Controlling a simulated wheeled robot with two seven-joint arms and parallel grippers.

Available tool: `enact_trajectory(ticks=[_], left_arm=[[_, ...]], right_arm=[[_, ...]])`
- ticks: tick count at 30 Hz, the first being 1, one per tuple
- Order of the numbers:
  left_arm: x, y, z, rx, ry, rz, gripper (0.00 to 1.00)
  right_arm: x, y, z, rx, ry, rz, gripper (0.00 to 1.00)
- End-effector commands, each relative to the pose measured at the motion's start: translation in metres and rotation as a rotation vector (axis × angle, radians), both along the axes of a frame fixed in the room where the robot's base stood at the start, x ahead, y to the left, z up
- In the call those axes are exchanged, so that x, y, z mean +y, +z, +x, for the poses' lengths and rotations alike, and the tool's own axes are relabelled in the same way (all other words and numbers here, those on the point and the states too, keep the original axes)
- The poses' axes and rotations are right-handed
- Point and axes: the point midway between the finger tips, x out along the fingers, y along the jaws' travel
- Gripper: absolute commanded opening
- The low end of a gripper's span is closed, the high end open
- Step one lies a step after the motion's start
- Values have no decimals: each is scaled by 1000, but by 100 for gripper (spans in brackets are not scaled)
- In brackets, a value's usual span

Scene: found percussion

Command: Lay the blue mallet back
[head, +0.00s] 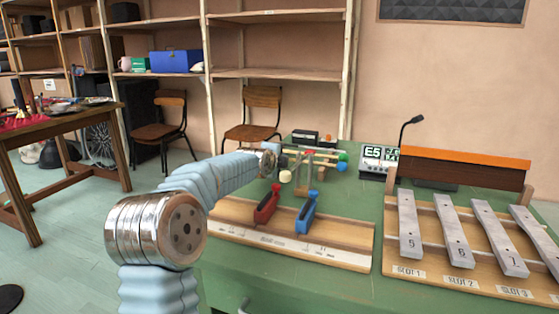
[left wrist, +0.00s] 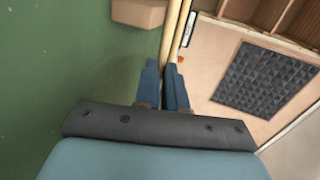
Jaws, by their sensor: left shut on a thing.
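My left gripper (head: 289,158) is over the far part of the green table, near a cluster of mallets with coloured heads. In the left wrist view its blue fingers (left wrist: 166,88) are shut on a pale wooden mallet handle (left wrist: 173,38); the mallet's head is out of that view. In the head view a blue ball head (head: 341,167) and a green one (head: 343,157) show to the right of the gripper, and a cream head (head: 285,176) shows just below it. I cannot tell which head belongs to the held handle. My right gripper is not in view.
A wooden board (head: 345,233) with a red clamp-like tool (head: 266,205) and a blue one (head: 306,213) lies nearer. Numbered metal bars (head: 455,230) on a wooden base are at right. An E5 display (head: 373,153) and a microphone (head: 408,128) stand behind.

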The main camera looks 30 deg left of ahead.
Motion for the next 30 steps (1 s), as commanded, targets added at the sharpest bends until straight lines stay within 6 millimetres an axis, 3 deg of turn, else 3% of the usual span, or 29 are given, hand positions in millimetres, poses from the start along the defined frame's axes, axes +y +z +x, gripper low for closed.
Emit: enact_trajectory(ticks=[1,6,17,20,30], left_arm=[[0,0,0,1,0,0,15],[0,0,0,1,0,0,40],[-1,1,-2,0,-1,0,40],[-5,5,-15,-2,-3,2,40],[-24,26,-85,-5,-4,-1,40]], right_arm=[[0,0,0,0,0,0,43],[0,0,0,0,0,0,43],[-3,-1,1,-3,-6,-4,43],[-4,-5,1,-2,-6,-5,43],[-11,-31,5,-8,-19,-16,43]])
